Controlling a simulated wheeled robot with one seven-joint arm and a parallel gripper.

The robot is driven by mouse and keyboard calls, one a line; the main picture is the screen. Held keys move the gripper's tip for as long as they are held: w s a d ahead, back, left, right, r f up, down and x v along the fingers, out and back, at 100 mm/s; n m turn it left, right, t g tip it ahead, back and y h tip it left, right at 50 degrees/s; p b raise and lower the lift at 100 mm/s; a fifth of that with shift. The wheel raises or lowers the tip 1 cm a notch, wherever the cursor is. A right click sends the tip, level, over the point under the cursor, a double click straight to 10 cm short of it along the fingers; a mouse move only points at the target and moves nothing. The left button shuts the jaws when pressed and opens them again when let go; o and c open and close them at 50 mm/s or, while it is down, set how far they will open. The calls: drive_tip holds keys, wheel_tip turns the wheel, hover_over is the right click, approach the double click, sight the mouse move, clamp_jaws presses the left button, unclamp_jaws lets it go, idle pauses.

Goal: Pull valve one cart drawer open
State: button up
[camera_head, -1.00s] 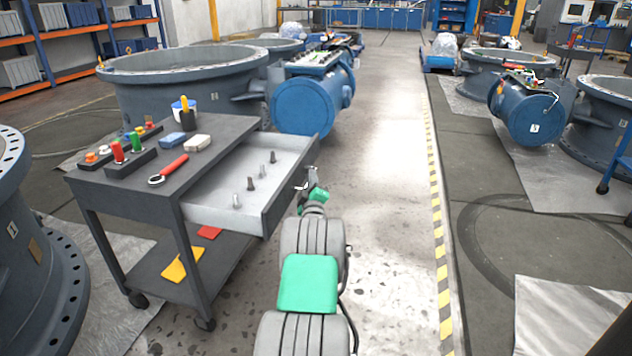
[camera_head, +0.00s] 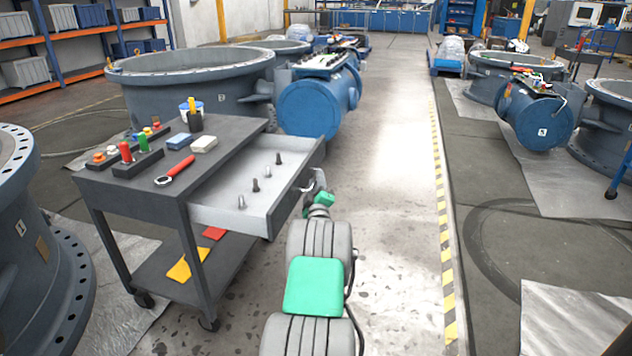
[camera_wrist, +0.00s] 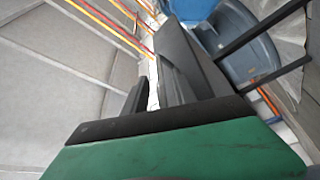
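The cart drawer (camera_head: 222,216) is pulled out toward the right from under the dark top of the valve one cart (camera_head: 232,129). Its pale inside is exposed, with several small bolts (camera_head: 255,186) standing in it. My gripper (camera_head: 317,183) is at the outside of the drawer's front panel, beside the handle (camera_head: 307,186). In the wrist view, my green gripper body fills the bottom, and a dark finger (camera_wrist: 134,98) reaches up near grey panels. Whether the fingers touch or hold the handle cannot be told.
Tools, a red-handled wrench (camera_head: 176,168) and a button box lie on the cart top. Large flanged valve bodies (camera_head: 190,85) stand behind and at the left (camera_head: 30,235). The aisle (camera_head: 395,200) right of my arm is clear up to the striped floor line (camera_head: 444,240).

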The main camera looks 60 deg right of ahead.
drive_tip(key=p+v, duration=0.1)
drive_tip(key=v, duration=0.6)
drive_tip(key=shift+a, duration=0.2)
drive_tip(key=shift+s, duration=0.15)
